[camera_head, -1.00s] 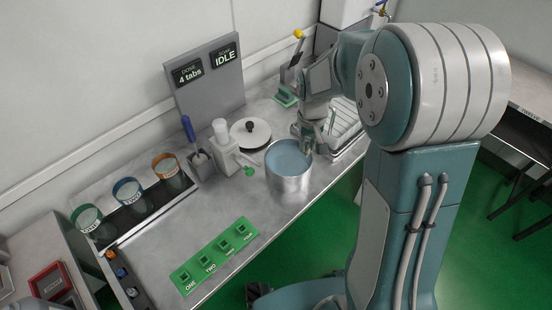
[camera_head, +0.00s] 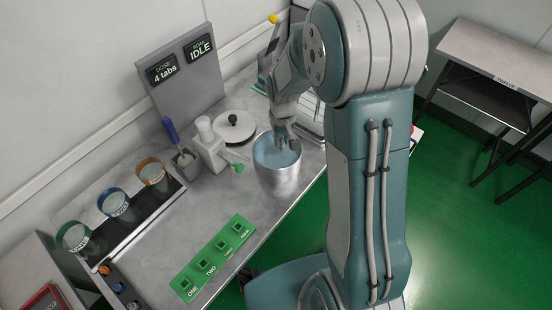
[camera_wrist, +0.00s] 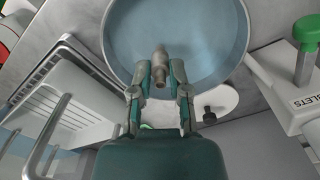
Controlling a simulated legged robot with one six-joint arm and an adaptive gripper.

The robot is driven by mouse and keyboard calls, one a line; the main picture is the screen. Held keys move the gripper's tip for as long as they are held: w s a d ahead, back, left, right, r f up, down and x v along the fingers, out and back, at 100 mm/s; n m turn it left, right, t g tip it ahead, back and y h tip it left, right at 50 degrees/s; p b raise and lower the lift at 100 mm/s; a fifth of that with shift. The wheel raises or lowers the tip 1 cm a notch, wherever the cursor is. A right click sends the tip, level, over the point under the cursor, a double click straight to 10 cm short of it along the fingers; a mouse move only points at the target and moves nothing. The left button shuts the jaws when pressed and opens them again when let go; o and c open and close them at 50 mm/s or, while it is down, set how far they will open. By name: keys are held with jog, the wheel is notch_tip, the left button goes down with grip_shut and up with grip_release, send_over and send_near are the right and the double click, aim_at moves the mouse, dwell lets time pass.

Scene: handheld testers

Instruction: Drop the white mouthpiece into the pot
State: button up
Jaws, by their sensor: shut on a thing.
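The pot (camera_head: 280,181) is a round metal vessel holding bluish liquid, standing near the counter's front edge. It fills the top of the wrist view (camera_wrist: 246,35). My gripper (camera_head: 283,143) is over the back part of the pot's opening. In the wrist view my gripper (camera_wrist: 160,72) is shut on a small pale, greyish-tan tubular piece, the mouthpiece (camera_wrist: 160,62). The piece lies over the liquid, inside the rim's outline. Its height above the liquid is hard to tell. In the head view the fingers mostly hide it.
A white dispenser with a green knob (camera_head: 209,147) and a round lid with a black knob (camera_head: 234,128) stand left of the pot. A white rack (camera_wrist: 85,85) is beside it. A green numbered block (camera_head: 213,258) and several coloured-rim cups (camera_head: 115,203) are at left.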

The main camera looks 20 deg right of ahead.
jog(key=shift+d+f, duration=0.1)
jog(key=o, duration=0.8)
jog(key=shift+d, duration=0.15)
jog(key=shift+a+r, duration=0.2)
jog(key=shift+r, duration=0.2)
notch_tip(320, 180, up, 11)
jog(key=shift+r, duration=0.1)
jog(key=s+r+t, duration=0.2)
jog(key=s+r, duration=0.2)
jog(key=s, duration=0.3)
jog(key=s+r+t, duration=0.1)
jog(key=s+r, duration=0.2)
jog(key=s, duration=0.4)
jog(key=s+r+m+t, duration=0.1)
jog(key=s+r+t, duration=0.1)
jog(key=s+r, duration=0.2)
jog(key=shift+s+d+r+t, duration=0.1)
jog(key=shift+s+r+t, duration=0.1)
jog(key=shift+s, duration=0.5)
jog(key=shift+s+r+t, duration=0.1)
jog(key=shift+s+r, duration=0.05)
jog(key=shift+s, duration=0.55)
